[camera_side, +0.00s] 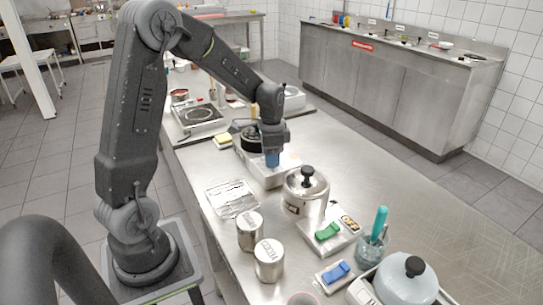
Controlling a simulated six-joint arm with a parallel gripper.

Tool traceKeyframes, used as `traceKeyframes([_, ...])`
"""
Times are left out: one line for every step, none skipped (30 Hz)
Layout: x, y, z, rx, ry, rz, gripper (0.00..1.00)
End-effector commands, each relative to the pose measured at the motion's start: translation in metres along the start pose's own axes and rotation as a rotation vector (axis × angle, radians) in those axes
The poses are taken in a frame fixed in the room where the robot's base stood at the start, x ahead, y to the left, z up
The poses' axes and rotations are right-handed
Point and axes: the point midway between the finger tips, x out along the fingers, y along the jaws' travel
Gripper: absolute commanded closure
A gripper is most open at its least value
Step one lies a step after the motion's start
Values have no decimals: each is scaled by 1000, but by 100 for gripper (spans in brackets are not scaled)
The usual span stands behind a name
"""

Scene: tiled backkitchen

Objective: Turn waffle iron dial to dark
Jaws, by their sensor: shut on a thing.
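My gripper (272,158) points straight down over the front part of a low, pale metal appliance (264,178), which looks like the waffle iron. A black round part (250,138) shows just behind and left of the gripper. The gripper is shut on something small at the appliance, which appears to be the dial. The fingers hide the dial, so its setting and marks cannot be read. Blue shows at the fingertips.
A lidded steel pot (305,190) stands close in front of the gripper. A wire rack (231,198), two steel canisters (268,260), a green-topped block (328,231) and a glass with a teal utensil (372,250) stand nearer. The counter's right side (400,180) is clear.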

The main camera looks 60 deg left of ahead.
Motion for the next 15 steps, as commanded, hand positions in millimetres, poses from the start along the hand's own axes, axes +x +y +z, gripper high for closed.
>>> traceKeyframes([-1,0,0,2,1,-2,88])
traceKeyframes([-1,0,0,2,1,-2,62])
traceKeyframes([-1,0,0,2,1,-2,58])
traceKeyframes([-1,0,0,2,1,-2,55])
traceKeyframes([-1,0,0,1,1,-2,52])
traceKeyframes([-1,0,0,1,1,-2,48])
traceKeyframes([-1,0,0,1,1,-2,45])
traceKeyframes([0,0,0,1,1,-1,43])
traceKeyframes([0,0,0,1,1,-1,39])
traceKeyframes([0,0,0,1,0,-1,39])
traceKeyframes([0,0,0,1,0,-1,39])
traceKeyframes([0,0,0,0,0,-1,39])
traceKeyframes([0,0,0,0,0,-1,39])
traceKeyframes([0,0,0,0,0,-1,39])
traceKeyframes([0,0,0,0,0,-1,39])
